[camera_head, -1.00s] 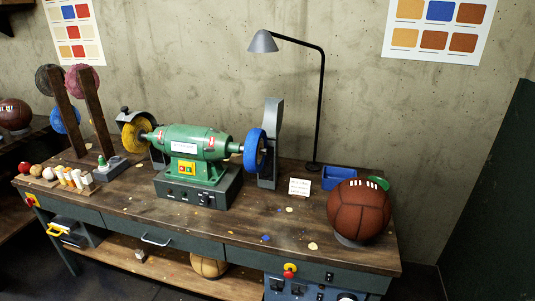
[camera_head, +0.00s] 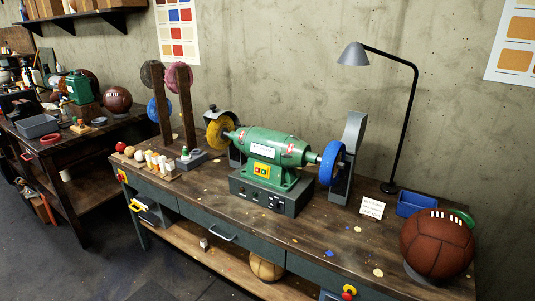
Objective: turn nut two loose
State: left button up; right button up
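A green bench grinder (camera_head: 272,155) sits on a grey control box on the wooden workbench (camera_head: 310,232). A yellow wheel (camera_head: 219,132) is on its left shaft end and a blue wheel (camera_head: 333,163) on its right shaft end. Any nuts on the shaft ends are too small to make out. Neither of my grippers shows in the head view.
A brown leather ball (camera_head: 436,245) rests at the bench's right end by a blue tray (camera_head: 416,204) and a lamp (camera_head: 390,110). Wooden posts with spare wheels stand left of the grinder. Another cluttered bench is at the far left. The floor in front is clear.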

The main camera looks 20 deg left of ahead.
aim_at(340, 166)
jog(key=i+j, duration=0.7)
jog(key=i, duration=0.15)
